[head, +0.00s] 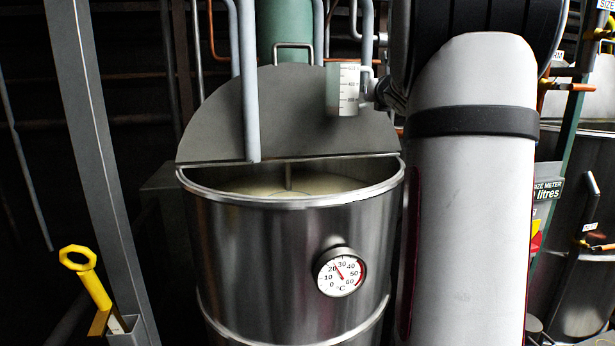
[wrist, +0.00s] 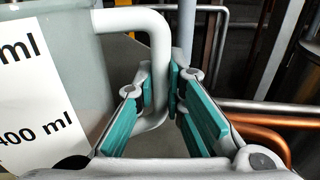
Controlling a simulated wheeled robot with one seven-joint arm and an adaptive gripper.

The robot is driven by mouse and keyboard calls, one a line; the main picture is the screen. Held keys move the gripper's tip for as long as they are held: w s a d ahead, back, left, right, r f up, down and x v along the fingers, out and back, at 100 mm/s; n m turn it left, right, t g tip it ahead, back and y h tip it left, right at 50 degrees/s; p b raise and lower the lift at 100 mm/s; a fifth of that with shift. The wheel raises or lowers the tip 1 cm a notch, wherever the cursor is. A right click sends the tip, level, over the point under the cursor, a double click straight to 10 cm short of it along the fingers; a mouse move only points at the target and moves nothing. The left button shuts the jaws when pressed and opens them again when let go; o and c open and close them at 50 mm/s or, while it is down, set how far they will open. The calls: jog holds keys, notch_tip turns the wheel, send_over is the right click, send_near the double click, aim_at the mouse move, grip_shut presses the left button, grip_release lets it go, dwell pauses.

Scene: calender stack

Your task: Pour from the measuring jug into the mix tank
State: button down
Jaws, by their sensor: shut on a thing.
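The measuring jug (head: 347,90) is a translucent grey cup with a white graduated label. The mix tank (head: 270,250) is a steel drum, half open at the front, with pale liquid (head: 285,184) and a stirrer shaft inside. The jug's contents are hidden.
A grey pipe (head: 248,90) drops into the tank on the left. A dial thermometer (head: 340,272) sits on the tank front. My arm blocks the right side. A grey post (head: 100,170) stands left.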

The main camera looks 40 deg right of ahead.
jog(key=shift+s+r, duration=0.1)
jog(key=shift+r, duration=2.9)
